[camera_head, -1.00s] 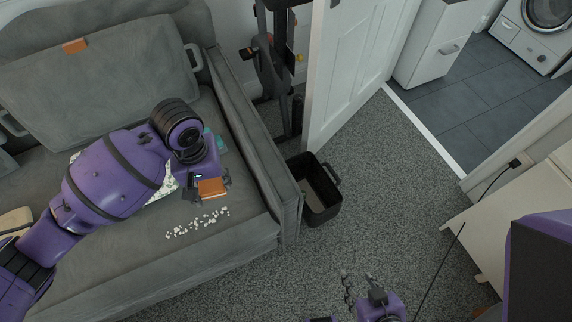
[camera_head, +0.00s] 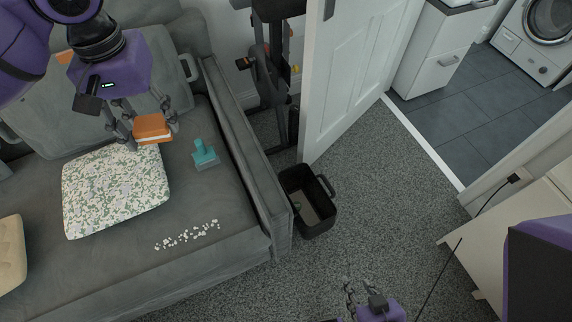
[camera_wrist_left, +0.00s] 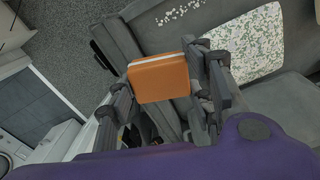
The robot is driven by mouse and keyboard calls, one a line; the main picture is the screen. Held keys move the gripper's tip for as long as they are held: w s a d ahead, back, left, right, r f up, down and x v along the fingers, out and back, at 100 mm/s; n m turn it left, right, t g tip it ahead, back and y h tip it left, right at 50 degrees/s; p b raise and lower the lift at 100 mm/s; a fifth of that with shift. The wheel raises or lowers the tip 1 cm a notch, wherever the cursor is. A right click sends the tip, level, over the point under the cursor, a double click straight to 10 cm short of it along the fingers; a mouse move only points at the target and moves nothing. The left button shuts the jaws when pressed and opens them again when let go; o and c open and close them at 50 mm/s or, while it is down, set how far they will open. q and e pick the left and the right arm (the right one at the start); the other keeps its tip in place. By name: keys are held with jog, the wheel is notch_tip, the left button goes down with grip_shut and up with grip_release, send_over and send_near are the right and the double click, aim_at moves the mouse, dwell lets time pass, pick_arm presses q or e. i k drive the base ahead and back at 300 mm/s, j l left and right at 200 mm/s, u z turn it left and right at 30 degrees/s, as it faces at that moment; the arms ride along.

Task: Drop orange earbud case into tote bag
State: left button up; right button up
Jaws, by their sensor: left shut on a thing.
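The orange earbud case (camera_head: 153,129), a small block with a pale band along one side, is between the fingers of my left gripper (camera_head: 146,128). That gripper is shut on it above the grey sofa. In the left wrist view the case (camera_wrist_left: 159,78) fills the space between the fingers. A black open-topped container with a handle (camera_head: 328,218), likely the tote bag, stands on the carpet beside the sofa arm, right of and apart from the case. Its inside looks mostly empty. My right gripper (camera_head: 361,289) is at the bottom edge, its fingers apart and empty.
The sofa arm (camera_head: 238,140) rises between the case and the black container. A teal stamp-like object (camera_head: 205,154), a speckled cushion (camera_head: 115,190) and several white bits (camera_head: 188,236) lie on the seat. An open white door (camera_head: 350,75) stands behind. The carpet in front is clear.

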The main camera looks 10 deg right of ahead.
aim_at(313, 225)
jog(key=i+l+u, duration=0.2)
jog(key=l, duration=0.6)
jog(key=i+l+u, duration=0.15)
jog(key=l, duration=0.65)
jog(key=l+u, duration=0.2)
jog(key=l, duration=0.6)
jog(key=i, duration=0.05)
